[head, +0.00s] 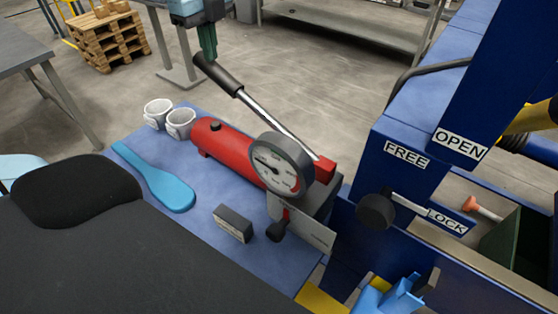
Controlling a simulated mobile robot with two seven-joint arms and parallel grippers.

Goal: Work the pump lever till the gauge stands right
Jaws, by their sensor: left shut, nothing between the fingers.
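The red hand pump (228,152) lies on a blue bench top. Its lever (262,114) slants up to the left from a red pivot block and ends in a dark grip (217,74). The round gauge (277,168) has a white face with a dark needle that seems to point to the upper left. Its marks are too small to read. My left gripper (208,52) is shut and empty, its green fingers pointing down right at the grip's upper end. I cannot tell whether they touch it. My right gripper does not show clearly.
To the right stands the blue press frame (390,165) with FREE, LOCK and OPEN labels and a black-knobbed lever (377,210). A pale blue part shows bottom right.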

